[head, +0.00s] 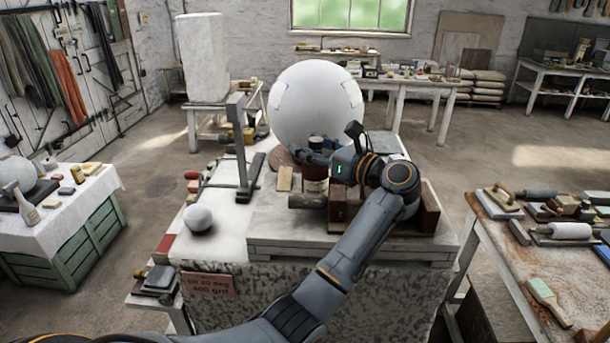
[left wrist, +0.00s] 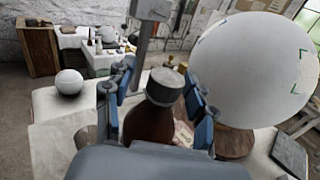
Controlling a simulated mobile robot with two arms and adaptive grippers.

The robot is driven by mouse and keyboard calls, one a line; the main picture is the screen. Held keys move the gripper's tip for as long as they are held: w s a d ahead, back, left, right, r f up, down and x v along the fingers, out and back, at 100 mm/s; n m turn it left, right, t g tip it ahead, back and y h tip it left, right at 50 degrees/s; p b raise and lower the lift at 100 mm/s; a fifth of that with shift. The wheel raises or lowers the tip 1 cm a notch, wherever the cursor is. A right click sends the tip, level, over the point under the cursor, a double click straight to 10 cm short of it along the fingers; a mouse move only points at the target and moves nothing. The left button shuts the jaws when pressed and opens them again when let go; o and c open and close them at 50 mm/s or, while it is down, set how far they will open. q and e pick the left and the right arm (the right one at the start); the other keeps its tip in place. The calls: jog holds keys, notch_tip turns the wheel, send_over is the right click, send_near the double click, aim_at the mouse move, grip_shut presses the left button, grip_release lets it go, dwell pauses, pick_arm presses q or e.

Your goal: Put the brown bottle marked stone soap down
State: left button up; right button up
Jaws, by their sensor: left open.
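The brown bottle (head: 315,186) stands upright among blocks on the plaster-topped bench, with a dark cap and a pale label band; the label's words are too small to read. In the left wrist view the bottle (left wrist: 148,124) shows its grey ribbed cap between my fingers. My left gripper (head: 312,156) is at the bottle's upper part, open, with one finger on each side; it also shows in the left wrist view (left wrist: 158,92). The bottle's base is hidden in the wrist view. My right gripper is not in view.
A large white sphere (head: 312,100) stands just behind the bottle. A small white ball (head: 198,218) sits at the front left, near an upright metal stand (head: 241,150). Reddish-brown blocks (head: 428,208) stand right of the bottle. The bench's front left top is fairly clear.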

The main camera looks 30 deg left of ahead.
pick_arm(q)
jog(key=shift+d+r, duration=0.2)
jog(key=shift+d, duration=0.45)
jog(key=shift+d+r, duration=0.15)
jog(key=shift+d, duration=0.45)
jog(key=c, duration=1)
jog(key=shift+a, duration=0.15)
grip_shut()
jog(key=shift+s+a, duration=0.1)
jog(key=shift+a, duration=0.35)
jog(key=shift+d, duration=0.1)
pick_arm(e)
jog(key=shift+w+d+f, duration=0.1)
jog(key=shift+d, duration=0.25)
pick_arm(q)
jog(key=shift+d, duration=0.1)
